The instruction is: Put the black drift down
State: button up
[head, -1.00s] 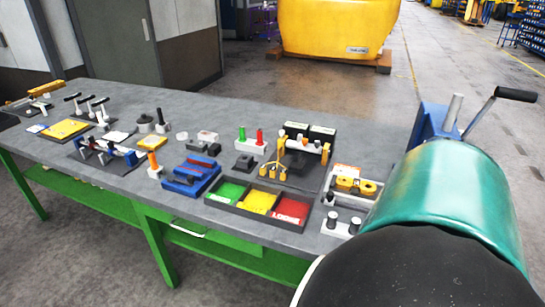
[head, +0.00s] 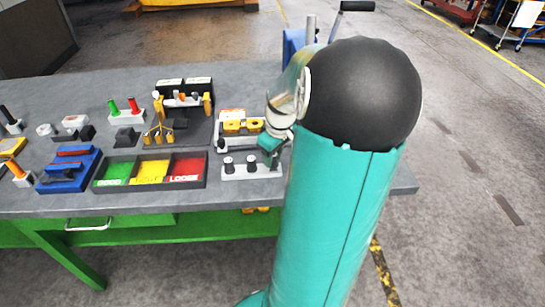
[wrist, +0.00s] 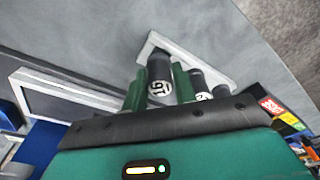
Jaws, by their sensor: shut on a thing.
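The black drift (wrist: 160,70) is a dark cylinder with a white label reading "16". It is between the two green fingers of my gripper (wrist: 159,80) in the wrist view, which are shut on it. The drift's far end is over or in one end of a white rack (wrist: 152,44); I cannot tell if it is seated. In the head view my gripper (head: 272,143) is at the right end of the white rack (head: 240,173), and the drift is mostly hidden. Two more dark cylinders (head: 228,164) stand upright in that rack.
Left of the rack is a dark tray with green, yellow and red compartments (head: 149,172). Behind the rack is a white-framed holder with yellow parts (head: 237,124). A blue fixture (head: 292,45) stands behind my arm. Bare grey bench top lies at the front edge (head: 150,203).

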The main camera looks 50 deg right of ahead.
jog(key=shift+f, duration=0.4)
jog(key=shift+f, duration=0.15)
jog(key=o, duration=1.1)
jog(key=shift+c, duration=0.2)
notch_tip(320, 180, up, 12)
jog(key=s, duration=0.2)
jog(key=shift+a, duration=0.1)
